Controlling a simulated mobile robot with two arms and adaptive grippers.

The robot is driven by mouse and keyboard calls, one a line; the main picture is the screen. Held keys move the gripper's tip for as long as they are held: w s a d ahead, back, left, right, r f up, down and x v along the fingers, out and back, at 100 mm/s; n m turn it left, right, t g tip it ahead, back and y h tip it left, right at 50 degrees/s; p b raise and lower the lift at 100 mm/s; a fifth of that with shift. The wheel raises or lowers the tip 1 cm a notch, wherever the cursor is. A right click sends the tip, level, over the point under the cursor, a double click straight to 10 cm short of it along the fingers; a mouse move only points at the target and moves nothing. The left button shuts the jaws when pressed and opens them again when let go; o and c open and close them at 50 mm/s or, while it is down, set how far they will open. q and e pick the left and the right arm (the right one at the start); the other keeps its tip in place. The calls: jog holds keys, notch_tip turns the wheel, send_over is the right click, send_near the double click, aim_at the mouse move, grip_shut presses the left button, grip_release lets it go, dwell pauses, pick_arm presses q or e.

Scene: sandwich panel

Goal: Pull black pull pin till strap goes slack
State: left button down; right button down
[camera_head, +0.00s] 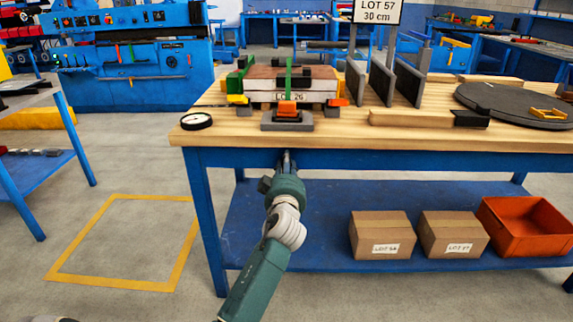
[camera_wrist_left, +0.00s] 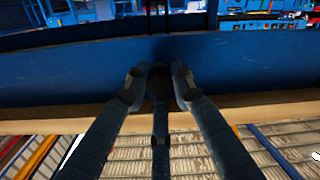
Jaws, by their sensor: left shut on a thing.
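A stack of panels labelled LOT 26 (camera_head: 310,83) sits on the workbench, with a green strap (camera_head: 289,78) across its front middle. Below the strap is an orange piece (camera_head: 287,108) on a grey block (camera_head: 272,122) near the bench's front edge. My left gripper (camera_head: 287,158) is at the blue front apron, just below that block. In the left wrist view its fingers close on a dark thing (camera_wrist_left: 159,84), which looks like the black pull pin. The pin is not clearly visible in the head view. I cannot tell how tight the strap is.
A round gauge (camera_head: 196,121) lies left of the stack. Dark upright plates (camera_head: 382,82), a wooden bar (camera_head: 412,118) and a dark round disc (camera_head: 515,103) are to the right. Boxes (camera_head: 382,235) and an orange bin (camera_head: 528,226) stand on the lower shelf.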

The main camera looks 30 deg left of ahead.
pick_arm(q)
jog(key=shift+v, duration=1.2)
jog(key=c, duration=1.5)
grip_release()
jog(key=shift+o, duration=0.2)
jog(key=v, duration=0.7)
jog(key=shift+s, duration=0.25)
jog(key=shift+d+f, duration=0.1)
